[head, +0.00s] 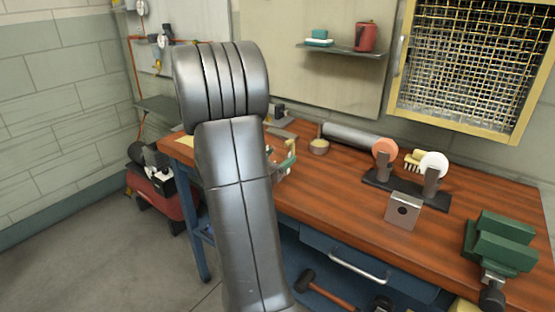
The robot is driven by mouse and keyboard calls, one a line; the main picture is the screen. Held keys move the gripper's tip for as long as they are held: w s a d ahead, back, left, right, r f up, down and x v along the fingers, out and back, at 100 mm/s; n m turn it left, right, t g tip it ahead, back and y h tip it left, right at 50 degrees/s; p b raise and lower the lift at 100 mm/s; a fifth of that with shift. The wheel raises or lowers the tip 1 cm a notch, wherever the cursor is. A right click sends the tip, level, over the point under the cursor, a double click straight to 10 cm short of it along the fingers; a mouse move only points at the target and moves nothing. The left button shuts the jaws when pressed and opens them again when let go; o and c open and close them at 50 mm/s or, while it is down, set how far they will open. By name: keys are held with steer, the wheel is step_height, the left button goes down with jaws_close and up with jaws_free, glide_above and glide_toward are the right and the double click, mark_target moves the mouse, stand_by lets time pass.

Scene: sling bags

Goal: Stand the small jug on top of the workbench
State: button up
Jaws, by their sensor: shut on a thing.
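The workbench (330,205) has a brown wooden top and a blue frame, and runs from the middle to the right of the head view. My own grey arm stands large in front of its left part and hides what lies behind it. I cannot pick out the small jug for certain. A small pale green and orange object (287,161) shows just right of my arm, partly hidden, over the bench's left part; I cannot tell what it is or whether it touches the top.
A small round pot (319,147), a grey cylinder (350,136), a bench grinder (408,187) and a green vise (499,243) occupy the bench. A shelf (345,50) hangs above. A red compressor (165,197) stands left. The bench top's front middle is bare.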

steer(key=o, duration=1.1)
steer(key=shift+f, duration=0.1)
steer(key=shift+s+a+r, duration=0.15)
steer(key=shift+r, duration=0.05)
steer(key=v, duration=1.1)
steer(key=shift+s+a, duration=0.15)
steer(key=shift+s, duration=0.15)
